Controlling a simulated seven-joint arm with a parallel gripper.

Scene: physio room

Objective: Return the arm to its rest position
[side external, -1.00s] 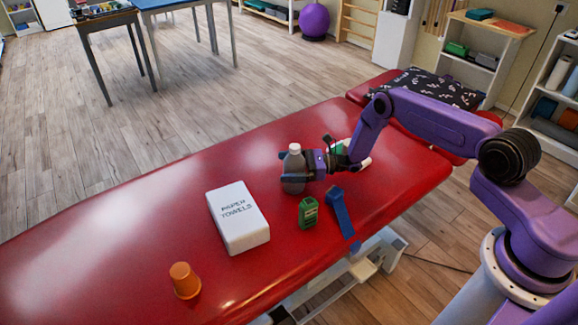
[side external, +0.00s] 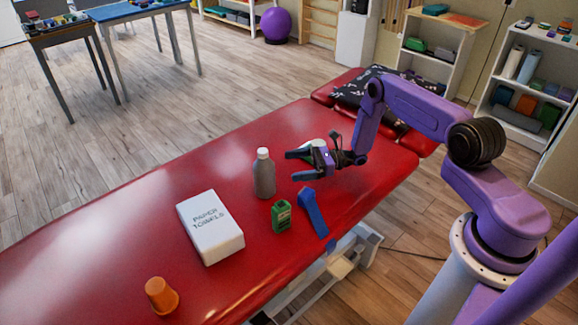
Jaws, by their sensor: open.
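My gripper (side external: 298,164) is open and empty above the red treatment table (side external: 110,215). Its fingers point left toward a grey bottle with a white cap (side external: 264,176), which stands upright on the table. There is a gap between the fingertips and the bottle. My purple arm reaches in from the right. A white object (side external: 313,147) lies partly hidden behind my gripper.
A green box (side external: 281,215) and a blue strap-like item (side external: 313,213) lie in front of my gripper. A white paper towels pack (side external: 210,227) and an orange cup (side external: 161,295) are further left. A dark patterned pillow (side external: 352,92) lies at the table's far end.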

